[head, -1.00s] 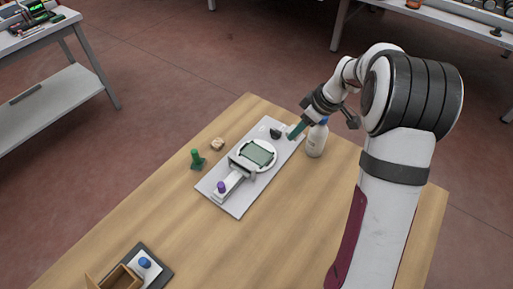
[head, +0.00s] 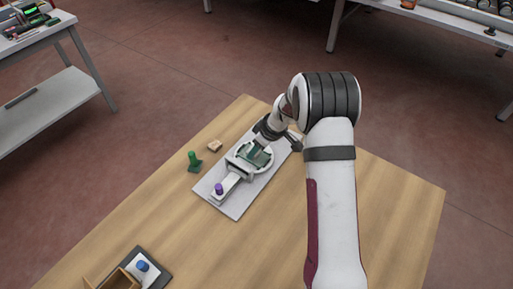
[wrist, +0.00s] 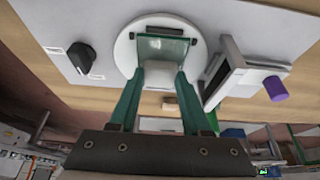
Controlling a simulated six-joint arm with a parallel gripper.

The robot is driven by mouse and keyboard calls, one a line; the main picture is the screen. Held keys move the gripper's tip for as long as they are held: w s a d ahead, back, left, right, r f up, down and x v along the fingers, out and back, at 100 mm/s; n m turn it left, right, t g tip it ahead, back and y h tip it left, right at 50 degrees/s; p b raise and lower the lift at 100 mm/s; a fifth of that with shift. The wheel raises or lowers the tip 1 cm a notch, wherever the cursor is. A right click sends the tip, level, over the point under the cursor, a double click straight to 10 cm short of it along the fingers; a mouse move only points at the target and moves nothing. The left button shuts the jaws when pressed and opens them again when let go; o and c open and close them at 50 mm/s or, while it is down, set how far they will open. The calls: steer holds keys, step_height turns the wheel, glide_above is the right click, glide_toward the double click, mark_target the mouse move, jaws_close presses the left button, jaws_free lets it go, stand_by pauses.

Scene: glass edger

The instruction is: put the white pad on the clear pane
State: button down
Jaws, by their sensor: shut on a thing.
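The clear pane, greenish, lies on a round white disc (wrist: 125,52) in the middle of a grey board (head: 234,208). In the wrist view the pane (wrist: 176,46) shows beyond my fingertips. My gripper (wrist: 161,72) has green fingers and is shut on the white pad (wrist: 160,78), which shows as a pale block between the tips. The pad is over the pane's near part; I cannot tell whether it touches. In the head view my gripper (head: 254,155) is over the pane and hides much of it and the pad.
A clamp arm with a purple knob (head: 219,188) stands close beside the disc. A black knob (wrist: 80,57) is on the board. A green piece (head: 194,161) and a beige block (head: 214,146) lie left of the board. A wooden box (head: 118,279) is at the front left.

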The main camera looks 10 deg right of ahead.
steer(key=shift+c, duration=1.8)
jaws_free()
steer(key=shift+f, duration=0.15)
steer(key=v, duration=1.2)
steer(key=s+a+r+m+g, duration=0.1)
steer(key=s+a+r+m, duration=0.1)
steer(key=s+r, duration=0.3)
steer(key=s+a+r+m, duration=0.2)
steer(key=s+m, duration=0.1)
steer(key=s, duration=0.4)
steer(key=s+a+m+g+h, duration=0.1)
steer(key=s+m, duration=0.8)
steer(key=s, duration=1.3)
steer(key=shift+a+r+m+g, duration=0.3)
steer(key=shift+a+g, duration=0.2)
steer(key=shift+g, duration=0.2)
